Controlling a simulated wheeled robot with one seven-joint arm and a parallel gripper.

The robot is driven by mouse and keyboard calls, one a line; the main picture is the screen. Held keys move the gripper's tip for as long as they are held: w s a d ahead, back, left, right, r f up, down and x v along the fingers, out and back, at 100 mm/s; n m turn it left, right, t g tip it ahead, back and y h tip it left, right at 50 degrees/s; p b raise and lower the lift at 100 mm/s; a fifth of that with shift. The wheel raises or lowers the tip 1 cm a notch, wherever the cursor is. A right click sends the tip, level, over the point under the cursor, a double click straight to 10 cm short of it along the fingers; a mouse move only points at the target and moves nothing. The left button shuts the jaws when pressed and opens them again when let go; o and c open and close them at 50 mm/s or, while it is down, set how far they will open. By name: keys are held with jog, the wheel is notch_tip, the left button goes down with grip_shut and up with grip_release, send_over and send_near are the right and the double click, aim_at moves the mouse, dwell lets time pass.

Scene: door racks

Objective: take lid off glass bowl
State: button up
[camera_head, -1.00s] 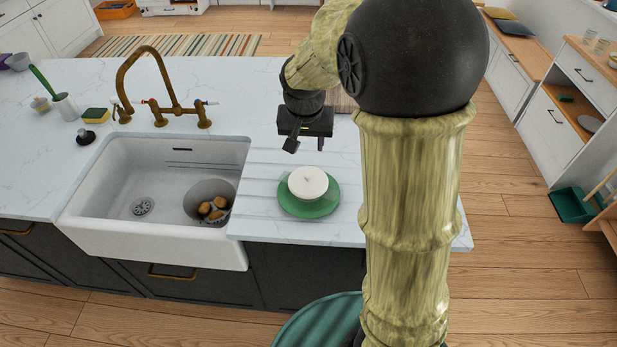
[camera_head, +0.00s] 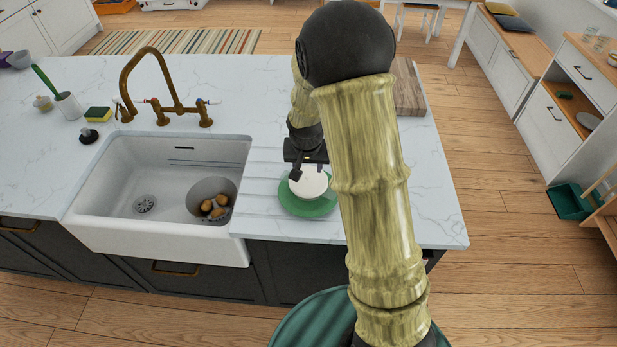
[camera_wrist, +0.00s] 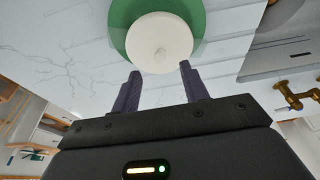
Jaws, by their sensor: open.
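The white round lid (camera_head: 310,182) with a small knob covers the bowl on a green plate (camera_head: 308,207) on the counter, right of the sink. The lid (camera_wrist: 158,40) also shows in the wrist view, with the green plate (camera_wrist: 122,22) around it. The bowl under the lid is mostly hidden. My gripper (camera_head: 308,174) is over the back edge of the lid. In the wrist view my gripper (camera_wrist: 160,75) is open and empty, its two fingers spread to either side of the lid's near edge. I cannot tell whether they touch it.
The white sink (camera_head: 95,230) lies left of the plate and holds a round bowl (camera_head: 212,188) with brown pieces. A brass faucet (camera_head: 165,100) stands behind the sink. A wooden board (camera_head: 408,90) lies at the counter's back right. The counter right of my arm is clear.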

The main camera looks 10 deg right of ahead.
aim_at(308, 175)
jog(key=shift+w+f, duration=0.1)
jog(key=shift+f, duration=0.25)
jog(key=shift+f, duration=0.1)
jog(key=shift+w+p+x, duration=0.15)
jog(key=shift+p+x, duration=0.55)
jog(key=shift+x, duration=0.55)
jog(key=shift+w+p+x, duration=0.15)
jog(key=shift+p+x, duration=0.5)
jog(key=shift+x, duration=0.6)
jog(key=shift+d, duration=0.1)
grip_shut()
